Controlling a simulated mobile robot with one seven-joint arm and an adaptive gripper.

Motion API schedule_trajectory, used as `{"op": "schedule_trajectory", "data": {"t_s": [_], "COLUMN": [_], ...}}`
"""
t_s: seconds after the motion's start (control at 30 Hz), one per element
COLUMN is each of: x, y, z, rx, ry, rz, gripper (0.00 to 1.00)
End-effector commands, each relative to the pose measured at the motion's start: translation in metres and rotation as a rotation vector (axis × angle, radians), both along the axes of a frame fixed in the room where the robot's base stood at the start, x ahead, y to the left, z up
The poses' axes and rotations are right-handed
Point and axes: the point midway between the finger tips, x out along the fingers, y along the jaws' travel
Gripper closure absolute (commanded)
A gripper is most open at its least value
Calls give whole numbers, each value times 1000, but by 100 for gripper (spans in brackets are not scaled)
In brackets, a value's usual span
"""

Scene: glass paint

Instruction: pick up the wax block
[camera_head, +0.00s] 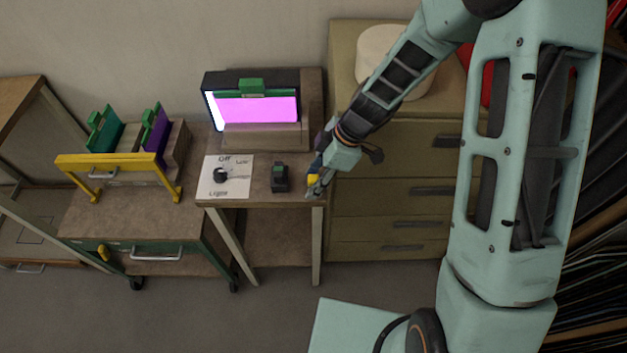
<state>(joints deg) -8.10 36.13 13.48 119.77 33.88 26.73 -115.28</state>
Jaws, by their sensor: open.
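My gripper (315,190) is open at the right front corner of the small middle table (262,192), pointing down and to the left. A small yellow piece (313,180) shows right at the fingers, with a dark blue and purple patch just above it. The yellow piece may be the wax block, but it is too small to be sure. I cannot tell whether the fingers touch it or surround it. No other thing in view is clearly a wax block.
On the table are a dark box with a green top (279,179), a white dial panel (226,177) and a lit magenta display box (262,108). A cart with a yellow rack (118,160) stands left. A drawer cabinet (392,185) stands right, a cream cylinder (384,50) on top.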

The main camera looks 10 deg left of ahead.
Motion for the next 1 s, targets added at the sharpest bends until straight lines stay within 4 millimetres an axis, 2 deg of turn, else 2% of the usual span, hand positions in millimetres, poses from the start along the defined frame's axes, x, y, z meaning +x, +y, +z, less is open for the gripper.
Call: {"op": "schedule_trajectory", "data": {"t_s": [0.33, 0.7, 1.0], "x": [0, 0, 0], "y": [2, 2, 2], "z": [-6, -6, -4], "rx": [0, 0, 0], "ry": [-1, -1, -1], "rz": [0, 0, 0], "gripper": [59, 100, 100]}}
